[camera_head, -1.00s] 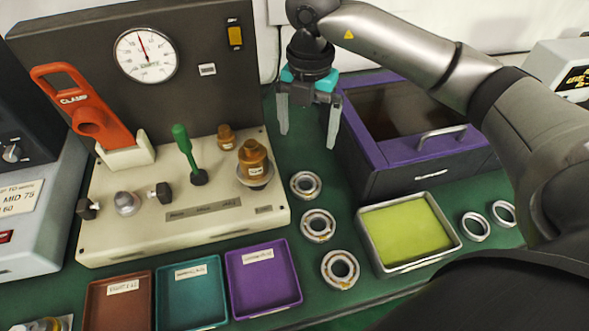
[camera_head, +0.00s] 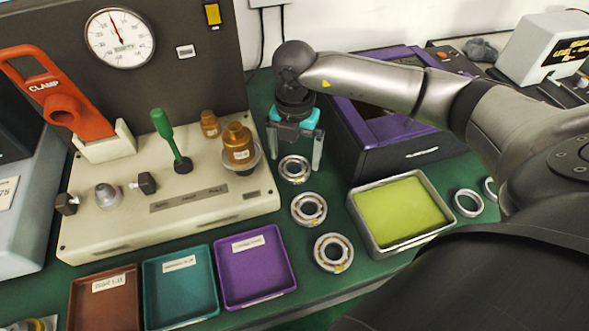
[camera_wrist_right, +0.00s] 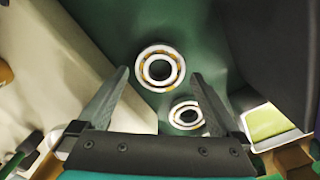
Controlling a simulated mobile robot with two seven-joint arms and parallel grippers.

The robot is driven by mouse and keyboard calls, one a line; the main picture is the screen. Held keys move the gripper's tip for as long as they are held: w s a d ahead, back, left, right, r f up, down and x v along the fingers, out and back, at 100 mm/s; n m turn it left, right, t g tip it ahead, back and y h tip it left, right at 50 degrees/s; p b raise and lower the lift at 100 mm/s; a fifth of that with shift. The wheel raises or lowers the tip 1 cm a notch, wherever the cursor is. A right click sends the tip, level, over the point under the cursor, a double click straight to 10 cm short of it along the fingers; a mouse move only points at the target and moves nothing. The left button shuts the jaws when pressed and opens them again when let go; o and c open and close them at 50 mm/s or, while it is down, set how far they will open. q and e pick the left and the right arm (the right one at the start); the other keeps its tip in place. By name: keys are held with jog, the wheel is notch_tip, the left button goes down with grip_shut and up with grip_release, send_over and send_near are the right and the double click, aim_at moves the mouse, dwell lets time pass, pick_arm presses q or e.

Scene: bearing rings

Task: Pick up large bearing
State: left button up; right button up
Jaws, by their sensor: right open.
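Three steel bearing rings stand in a column on the green bench: a far one (camera_head: 294,157), a middle one (camera_head: 309,194) and a near one (camera_head: 333,236). The near one looks largest, but it is also closest to the camera. My right gripper (camera_head: 296,160) is open and empty, fingers pointing down, above the far bearing. In the right wrist view, one whole bearing (camera_wrist_right: 160,52) shows ahead between the open fingers (camera_wrist_right: 160,78). My left gripper is not in view.
A beige fixture (camera_head: 75,247) stands left of the bearings. A metal tray with a yellow-green pad (camera_head: 400,212) and a purple-rimmed box (camera_head: 405,150) stand right. Brown (camera_head: 107,300), teal (camera_head: 180,288) and purple (camera_head: 255,268) trays lie in front. Thin rings (camera_head: 468,191) lie far right.

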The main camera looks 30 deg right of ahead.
notch_tip(320, 180, down, 3)
jog(key=shift+r, duration=0.15)
jog(key=c, duration=1.4)
jog(key=shift+r, duration=0.1)
jog(key=shift+c, duration=0.5)
jog(key=shift+r, duration=0.1)
